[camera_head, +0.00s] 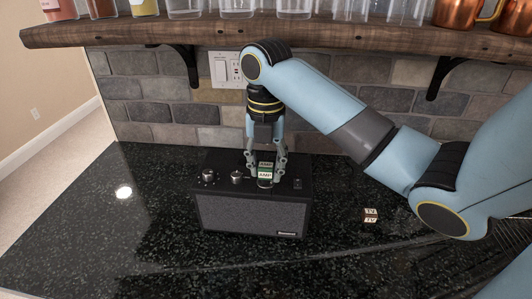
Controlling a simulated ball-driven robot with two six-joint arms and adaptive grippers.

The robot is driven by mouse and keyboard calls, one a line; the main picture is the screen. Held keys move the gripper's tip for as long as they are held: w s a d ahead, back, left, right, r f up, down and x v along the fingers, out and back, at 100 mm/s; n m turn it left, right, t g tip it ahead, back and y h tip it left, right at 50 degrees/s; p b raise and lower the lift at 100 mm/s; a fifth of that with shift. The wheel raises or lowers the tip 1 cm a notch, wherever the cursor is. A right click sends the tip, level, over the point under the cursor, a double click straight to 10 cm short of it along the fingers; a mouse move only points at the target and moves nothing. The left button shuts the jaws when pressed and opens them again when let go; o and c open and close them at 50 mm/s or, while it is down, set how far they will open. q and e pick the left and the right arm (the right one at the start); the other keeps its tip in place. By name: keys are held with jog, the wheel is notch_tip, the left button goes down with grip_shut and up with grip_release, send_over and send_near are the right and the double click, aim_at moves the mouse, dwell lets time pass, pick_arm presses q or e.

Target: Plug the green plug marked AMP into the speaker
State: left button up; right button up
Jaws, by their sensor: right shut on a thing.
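The speaker (240,218) is a black box with a grey mesh front, standing on the dark counter. Knobs sit along its top. My right gripper (265,176) points down over the right half of the speaker's top. The plug is upright at the speaker's top. I cannot tell whether it is seated in a socket or just above it, as the gripper fingers and labels cover its lower end. My left gripper is not in view.
A second plug with pale labels (370,215), seemingly reading TV, stands on the counter right of the speaker. A wooden shelf (330,38) with glasses and copper mugs hangs above. A wall outlet (226,70) is behind. The counter's left side (90,225) is clear.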

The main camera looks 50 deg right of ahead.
jog(key=shift+f, duration=0.6)
dwell(1.1)
jog(key=o, duration=1.2)
